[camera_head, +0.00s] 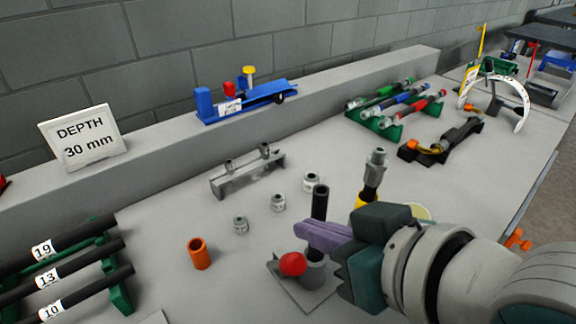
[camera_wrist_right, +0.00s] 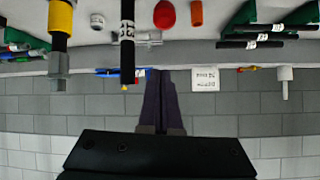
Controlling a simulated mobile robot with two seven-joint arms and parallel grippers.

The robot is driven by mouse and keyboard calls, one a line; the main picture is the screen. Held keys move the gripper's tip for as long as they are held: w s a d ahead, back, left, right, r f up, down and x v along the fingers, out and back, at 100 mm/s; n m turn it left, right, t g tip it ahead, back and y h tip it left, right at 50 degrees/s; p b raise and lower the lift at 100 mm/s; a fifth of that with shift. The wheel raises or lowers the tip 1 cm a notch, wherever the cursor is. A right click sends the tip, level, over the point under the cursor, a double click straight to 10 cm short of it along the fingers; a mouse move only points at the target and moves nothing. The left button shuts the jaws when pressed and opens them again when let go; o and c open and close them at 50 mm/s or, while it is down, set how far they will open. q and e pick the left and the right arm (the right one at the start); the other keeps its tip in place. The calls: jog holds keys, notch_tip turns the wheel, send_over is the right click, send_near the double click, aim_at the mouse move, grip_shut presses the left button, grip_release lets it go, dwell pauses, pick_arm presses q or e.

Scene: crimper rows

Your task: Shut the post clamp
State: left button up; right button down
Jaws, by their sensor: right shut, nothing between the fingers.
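The post clamp (camera_head: 314,272) is a short grey cylinder on a flat grey plate with a round red knob (camera_head: 292,263) on its left. A black hose (camera_head: 320,203) stands upright at the clamp. My right gripper (camera_head: 300,232) has purple fingers, shut and empty, pointing left above the knob. The fingers cross in front of the hose's lower part, so I cannot tell whether they touch it. Whether the clamp is shut is unclear. My left gripper is out of view.
An orange cylinder (camera_head: 199,253) stands left of the clamp. Several small metal fittings (camera_head: 278,202) stand behind it, near a grey rack (camera_head: 247,178). A yellow-based tool (camera_head: 374,175) stands behind my gripper. Black hoses (camera_head: 60,270) lie on a rack at left.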

aim_at(283, 266)
jog(key=w+a+f, duration=0.1)
jog(key=f, duration=0.1)
jog(key=w+f+b, duration=0.1)
jog(key=f, duration=0.1)
jog(key=w+a+f, duration=0.1)
jog(key=f, duration=0.1)
jog(key=shift+w+a, duration=0.25)
jog(key=shift+a, duration=0.1)
jog(key=shift+s+d+f, duration=0.2)
jog(key=shift+s+f, duration=0.2)
jog(key=shift+f, duration=0.1)
